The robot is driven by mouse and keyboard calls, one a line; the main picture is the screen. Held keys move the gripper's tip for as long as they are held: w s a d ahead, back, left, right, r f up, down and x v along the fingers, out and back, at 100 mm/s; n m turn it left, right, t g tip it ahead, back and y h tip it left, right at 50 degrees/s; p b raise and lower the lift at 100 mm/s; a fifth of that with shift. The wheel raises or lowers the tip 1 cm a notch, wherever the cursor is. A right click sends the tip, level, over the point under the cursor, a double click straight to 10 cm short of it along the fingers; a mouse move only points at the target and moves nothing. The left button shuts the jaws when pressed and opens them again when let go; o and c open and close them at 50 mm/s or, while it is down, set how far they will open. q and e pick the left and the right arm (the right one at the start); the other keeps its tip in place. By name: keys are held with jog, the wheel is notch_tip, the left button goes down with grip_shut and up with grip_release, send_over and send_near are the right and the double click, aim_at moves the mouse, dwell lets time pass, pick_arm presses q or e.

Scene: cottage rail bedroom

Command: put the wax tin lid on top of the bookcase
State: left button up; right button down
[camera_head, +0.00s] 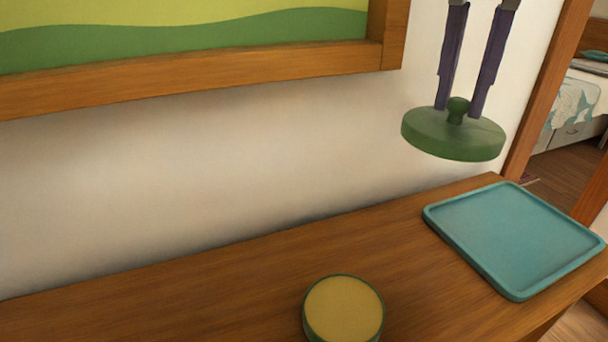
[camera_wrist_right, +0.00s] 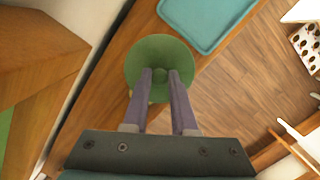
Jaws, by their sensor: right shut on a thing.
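The wax tin lid (camera_head: 453,135) is a round green disc with a small knob on top. My right gripper (camera_head: 460,108) is shut on the lid's knob and holds it level in the air above the wooden top (camera_head: 190,290), near the wall. The right wrist view shows the lid (camera_wrist_right: 145,62) below the two purple fingers of the gripper (camera_wrist_right: 161,75). The open wax tin (camera_head: 344,308), green with a yellow-tan top face, stands on the wooden top at the front. I cannot tell whether this wooden top is the bookcase. My left gripper is not in view.
A teal square tray (camera_head: 515,238) lies on the right end of the wooden top and looks empty. A wood-framed picture (camera_head: 200,85) hangs on the wall at upper left. The wooden top's left part is clear. A doorway opens at right.

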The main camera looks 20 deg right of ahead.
notch_tip(320, 180, down, 19)
jog(key=shift+r+b, duration=0.15)
jog(key=shift+b, duration=0.3)
jog(key=shift+f, duration=0.2)
jog(key=c, duration=0.7)
grip_release()
